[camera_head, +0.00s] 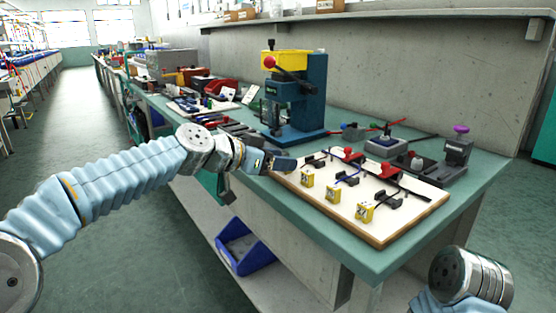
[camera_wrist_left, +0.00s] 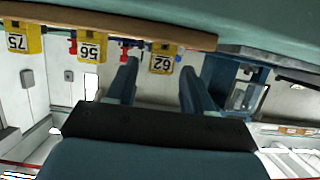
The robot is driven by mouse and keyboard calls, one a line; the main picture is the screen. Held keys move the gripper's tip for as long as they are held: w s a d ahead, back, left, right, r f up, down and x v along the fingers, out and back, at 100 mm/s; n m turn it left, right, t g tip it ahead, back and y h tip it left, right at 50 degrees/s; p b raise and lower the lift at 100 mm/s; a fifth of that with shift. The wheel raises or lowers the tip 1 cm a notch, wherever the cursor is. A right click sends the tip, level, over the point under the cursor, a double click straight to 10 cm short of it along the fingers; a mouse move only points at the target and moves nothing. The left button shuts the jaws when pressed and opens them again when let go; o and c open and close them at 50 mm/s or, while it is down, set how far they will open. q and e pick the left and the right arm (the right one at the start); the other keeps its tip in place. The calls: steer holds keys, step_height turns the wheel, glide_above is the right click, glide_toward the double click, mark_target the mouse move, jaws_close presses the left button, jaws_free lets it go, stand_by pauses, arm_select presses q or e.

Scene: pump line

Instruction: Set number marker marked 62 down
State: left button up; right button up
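The number marker marked 62 is a small yellow block; it shows upside down in the left wrist view (camera_wrist_left: 163,59), at the edge of the light board. In the head view the yellow marker (camera_head: 307,178) closest to my gripper appears to be it, standing on the board (camera_head: 327,212). My left gripper (camera_head: 280,163) is by the board's left corner. In the left wrist view its two fingers (camera_wrist_left: 158,85) are apart, with marker 62 seen in the gap, not visibly touched by either finger. My right wrist shows at lower right; its fingers are out of view.
Markers 56 (camera_wrist_left: 89,48) and 75 (camera_wrist_left: 20,38) stand in line along the board. Dark clips, red parts and blue cables lie behind them. A blue press (camera_head: 298,100) stands behind the gripper. A blue bin (camera_head: 243,250) sits on the lower shelf.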

arm_select(q)
steer(key=shift+r, duration=0.25)
steer(key=shift+s+a, duration=0.15)
steer(key=shift+a, duration=0.15)
steer(key=b+v, duration=0.2)
steer(key=v, duration=0.9)
steer(key=w+a+f+n+g+y, duration=0.1)
steer(key=w+f+n+y, duration=0.15)
steer(key=f, duration=0.95)
steer(key=w+a+f+n+y, duration=0.1)
steer(key=w+f+n, duration=0.15)
steer(key=f, duration=0.95)
steer(key=s+f+n+g+y, duration=0.1)
steer(key=s+f+n, duration=0.1)
steer(key=f, duration=0.8)
steer(key=s+f+n+g+y, duration=0.1)
steer(key=s+f+n, duration=0.15)
steer(key=f, duration=0.65)
steer(key=s+a+f+n+g+y, duration=0.1)
steer(key=s+f+n+g+y, duration=0.1)
steer(key=s+f, duration=1.9)
steer(key=s+n+g, duration=0.1)
steer(key=s+g, duration=0.1)
steer(key=s, duration=0.1)
steer(key=shift+s+a+f, duration=0.15)
steer(key=shift+s+a, duration=0.1)
